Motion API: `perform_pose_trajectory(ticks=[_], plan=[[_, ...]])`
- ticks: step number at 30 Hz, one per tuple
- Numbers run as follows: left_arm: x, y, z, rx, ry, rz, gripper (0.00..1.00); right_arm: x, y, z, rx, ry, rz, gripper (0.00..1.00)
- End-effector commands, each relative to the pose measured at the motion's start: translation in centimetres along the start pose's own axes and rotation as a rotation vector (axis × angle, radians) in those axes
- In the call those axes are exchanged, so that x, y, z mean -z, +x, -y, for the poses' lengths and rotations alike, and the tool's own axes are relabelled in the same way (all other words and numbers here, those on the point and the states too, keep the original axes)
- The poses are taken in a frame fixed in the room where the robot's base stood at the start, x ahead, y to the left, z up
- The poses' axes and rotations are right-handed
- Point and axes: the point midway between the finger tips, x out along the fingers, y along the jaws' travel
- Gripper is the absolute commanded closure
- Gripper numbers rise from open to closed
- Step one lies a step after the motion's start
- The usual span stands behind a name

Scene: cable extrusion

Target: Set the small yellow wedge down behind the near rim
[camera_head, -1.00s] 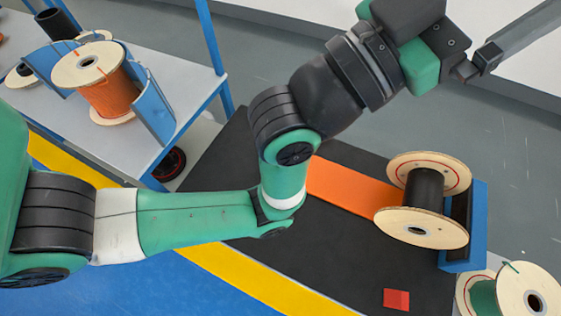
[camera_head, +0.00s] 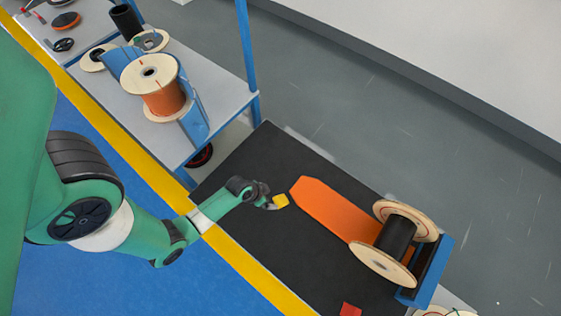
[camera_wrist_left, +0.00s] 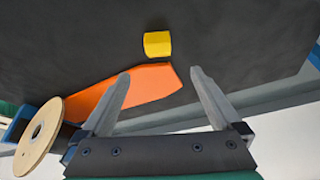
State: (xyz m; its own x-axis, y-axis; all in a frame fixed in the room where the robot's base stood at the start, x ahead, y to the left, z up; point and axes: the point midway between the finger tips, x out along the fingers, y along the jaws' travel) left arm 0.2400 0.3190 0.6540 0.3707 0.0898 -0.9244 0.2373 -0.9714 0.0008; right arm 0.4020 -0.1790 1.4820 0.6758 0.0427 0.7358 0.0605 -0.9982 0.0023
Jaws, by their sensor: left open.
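The small yellow wedge (camera_head: 280,201) sits on the black mat (camera_head: 262,160), just off the pointed end of the orange strip (camera_head: 330,208). My left gripper (camera_head: 270,204) is close beside the wedge. My right gripper is out of view.
A blue stand (camera_head: 428,275) is at the reel's right side. A red block (camera_head: 350,310) lies at the mat's lower edge. A table (camera_head: 225,92) at upper left holds an orange reel (camera_head: 165,97). The mat around the wedge is mostly clear.

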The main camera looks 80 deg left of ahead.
Motion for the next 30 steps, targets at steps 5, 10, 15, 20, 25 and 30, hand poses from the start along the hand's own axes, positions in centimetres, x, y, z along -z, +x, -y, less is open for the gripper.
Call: perform_pose_trajectory(ticks=[5,10,15,20,25,30], plan=[[-0.3,4.1,0.0,-0.001,0.002,-0.001,0.03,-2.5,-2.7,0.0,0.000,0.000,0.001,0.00],[0.0,6.1,0.0,0.000,0.003,-0.002,0.03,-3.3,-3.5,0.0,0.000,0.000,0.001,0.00],[0.0,6.4,-0.1,0.000,0.003,-0.001,0.03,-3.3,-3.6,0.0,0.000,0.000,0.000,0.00],[-0.1,9.2,-0.2,0.000,0.003,-0.002,0.03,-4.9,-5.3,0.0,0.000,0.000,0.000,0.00],[0.0,11.3,-0.3,0.000,0.003,-0.003,0.03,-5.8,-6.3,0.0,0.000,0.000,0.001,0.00],[0.2,11.3,-0.3,0.000,0.002,-0.002,0.03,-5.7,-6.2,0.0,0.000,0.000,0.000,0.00]])
